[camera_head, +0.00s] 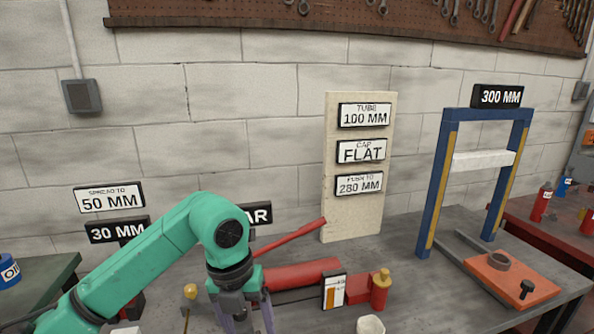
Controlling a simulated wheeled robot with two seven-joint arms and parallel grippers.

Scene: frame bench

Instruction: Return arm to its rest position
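My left arm (150,255) is teal-green and comes in from the left, bent at an elbow with a dark round joint cap. Its gripper (244,314) points down over the bench at the bottom edge of the view. The fingertips are cut off by the frame edge, so I cannot see whether they are apart or hold anything. My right arm and gripper are not in view.
A red cylinder tool (300,273) with a raised lever lies right of my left gripper. A white cup (370,325) stands in front. A sign board (331,165) stands behind.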

